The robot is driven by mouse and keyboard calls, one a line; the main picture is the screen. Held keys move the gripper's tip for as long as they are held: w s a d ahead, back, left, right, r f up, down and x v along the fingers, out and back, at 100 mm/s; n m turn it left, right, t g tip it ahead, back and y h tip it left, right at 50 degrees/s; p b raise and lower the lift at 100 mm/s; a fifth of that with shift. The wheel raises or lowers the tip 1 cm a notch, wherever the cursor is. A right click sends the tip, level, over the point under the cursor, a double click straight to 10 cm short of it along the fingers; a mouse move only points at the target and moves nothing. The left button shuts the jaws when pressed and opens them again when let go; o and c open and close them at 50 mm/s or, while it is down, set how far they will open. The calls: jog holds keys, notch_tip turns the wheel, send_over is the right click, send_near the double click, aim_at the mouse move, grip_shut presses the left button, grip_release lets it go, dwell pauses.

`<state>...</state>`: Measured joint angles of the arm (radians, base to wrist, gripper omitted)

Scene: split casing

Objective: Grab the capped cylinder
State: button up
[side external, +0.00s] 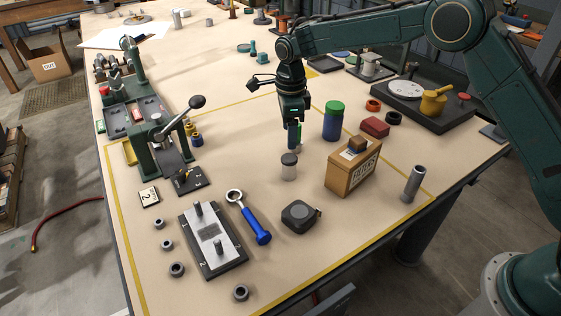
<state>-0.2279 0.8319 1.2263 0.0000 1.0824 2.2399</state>
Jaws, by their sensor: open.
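A small whitish cylinder with a dark cap (289,171) stands upright on the workbench near the middle of the view. A larger blue cylinder with a green cap (333,124) stands upright behind it to the right. My gripper (295,141) points down just above and slightly behind the small dark-capped cylinder in the picture. It is open and holds nothing. I cannot tell the exact gap between the fingertips and the cap.
A cardboard box (347,176) stands close on the right. A tape measure (300,217), a blue-handled ring tool (256,228) and a plate fixture (211,242) lie in front. A green lever press (165,145) stands left. The bench between press and cylinder is mostly clear.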

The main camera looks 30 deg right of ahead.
aim_at(290, 157)
jog(key=shift+f, duration=3.6)
jog(key=shift+f, duration=0.1)
jog(key=shift+d+f, duration=0.1)
jog(key=shift+f, duration=2.4)
jog(key=c, duration=1)
jog(key=shift+c, duration=0.5)
jog(key=shift+r, duration=0.15)
notch_tip(290, 157, up, 20)
